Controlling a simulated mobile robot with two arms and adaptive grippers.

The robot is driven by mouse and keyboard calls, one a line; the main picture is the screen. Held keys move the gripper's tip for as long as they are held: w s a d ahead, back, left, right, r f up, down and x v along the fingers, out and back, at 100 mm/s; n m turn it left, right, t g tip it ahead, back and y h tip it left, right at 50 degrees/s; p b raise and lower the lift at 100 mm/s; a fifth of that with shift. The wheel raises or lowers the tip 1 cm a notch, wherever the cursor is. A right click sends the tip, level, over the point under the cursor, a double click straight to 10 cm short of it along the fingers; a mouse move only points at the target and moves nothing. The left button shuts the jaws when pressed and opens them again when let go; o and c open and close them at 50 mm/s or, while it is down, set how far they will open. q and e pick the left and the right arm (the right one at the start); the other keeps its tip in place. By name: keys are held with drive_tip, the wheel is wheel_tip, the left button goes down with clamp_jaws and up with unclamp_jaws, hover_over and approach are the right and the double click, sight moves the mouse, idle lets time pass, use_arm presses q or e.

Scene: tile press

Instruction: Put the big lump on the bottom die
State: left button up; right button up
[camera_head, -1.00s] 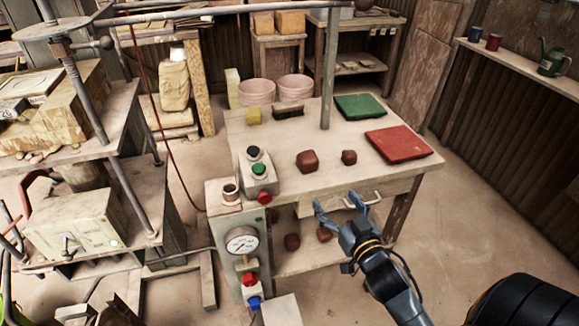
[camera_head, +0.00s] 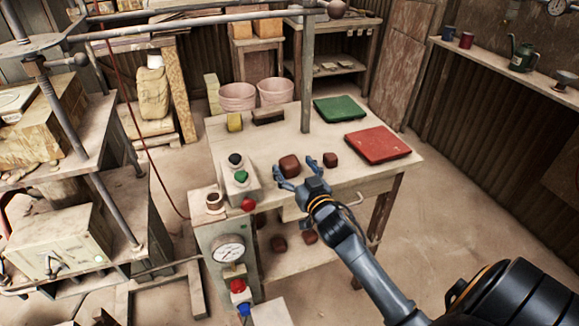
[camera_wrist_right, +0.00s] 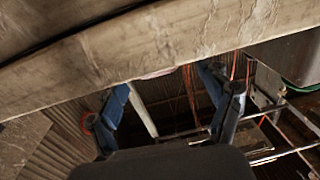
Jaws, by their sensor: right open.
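The big lump (camera_head: 289,166), a reddish-brown block, sits on the workbench near its front edge. The smaller lump (camera_head: 330,160) lies to its right. My right gripper (camera_head: 296,174) is open at the bench's front edge, its fingers spread on the near side of the big lump in the head view. I cannot tell its exact height or whether it touches. The right wrist view shows the open fingers (camera_wrist_right: 172,105) and the pale bench edge, but no lump. I cannot make out the bottom die at the press (camera_head: 100,170) on the left. My left gripper is not in view.
The workbench (camera_head: 370,180) also bears a red tray (camera_head: 378,144), a green tray (camera_head: 340,109), a brush (camera_head: 268,116), a yellow sponge (camera_head: 234,122) and a button box (camera_head: 238,180). An upright post (camera_head: 306,80) stands behind the lumps. A gauge cabinet (camera_head: 225,235) stands at the front left.

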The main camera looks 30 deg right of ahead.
drive_tip(key=shift+w+d, duration=0.15)
drive_tip(key=shift+w, duration=0.7)
drive_tip(key=c, duration=1.6)
